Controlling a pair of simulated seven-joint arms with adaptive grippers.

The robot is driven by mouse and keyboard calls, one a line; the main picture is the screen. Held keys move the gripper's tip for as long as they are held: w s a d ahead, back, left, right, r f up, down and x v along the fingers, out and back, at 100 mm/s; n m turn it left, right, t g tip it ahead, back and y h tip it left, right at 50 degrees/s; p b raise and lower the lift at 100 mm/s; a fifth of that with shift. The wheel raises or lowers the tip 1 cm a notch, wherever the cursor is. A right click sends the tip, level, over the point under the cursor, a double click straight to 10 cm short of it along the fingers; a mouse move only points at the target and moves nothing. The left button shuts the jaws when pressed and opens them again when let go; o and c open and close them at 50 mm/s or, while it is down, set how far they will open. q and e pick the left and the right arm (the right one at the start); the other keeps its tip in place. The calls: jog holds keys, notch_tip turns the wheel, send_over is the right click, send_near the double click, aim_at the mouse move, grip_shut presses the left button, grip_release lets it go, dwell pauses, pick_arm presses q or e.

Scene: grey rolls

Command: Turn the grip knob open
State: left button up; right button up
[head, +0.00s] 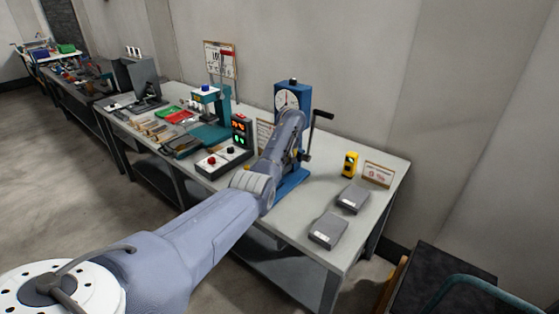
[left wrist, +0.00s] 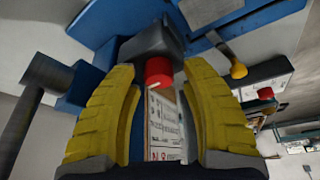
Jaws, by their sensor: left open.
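A red knob (left wrist: 158,71) with a white mark sits on a dark mount in the left wrist view. My left gripper (left wrist: 160,80) is open, with one yellow finger on each side of the knob and a small gap to each. I cannot tell how deep the knob sits between the fingertips. In the head view, the blue stand (head: 292,91) with a round dial (head: 287,100) is on the table. My left arm reaches to its front and hides the knob and the gripper there. My right gripper is not in view.
A black crank handle (head: 322,115) sticks out on the stand's right and shows close to the left finger in the wrist view (left wrist: 42,80). A control box (head: 222,160) stands left. Grey boxes (head: 328,230) and a yellow device (head: 350,164) are on the table's right.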

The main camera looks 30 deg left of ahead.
pick_arm(q)
jog(key=v, duration=0.5)
jog(key=shift+w+r, duration=0.1)
jog(key=shift+r, duration=0.2)
jog(key=shift+v, duration=0.9)
jog(key=shift+a+r, duration=0.1)
jog(key=shift+a, duration=0.05)
jog(key=s+a+r+m+t+h, duration=0.2)
jog(key=s+r+m+h, duration=0.25)
jog(key=r+m, duration=0.5)
jog(key=shift+m+y, duration=0.35)
jog(key=shift+m, duration=0.6)
jog(key=x, duration=1.8)
jog(key=shift+s+a+f, duration=0.15)
jog(key=shift+s+a, duration=0.1)
jog(key=shift+s, duration=0.15)
grip_shut()
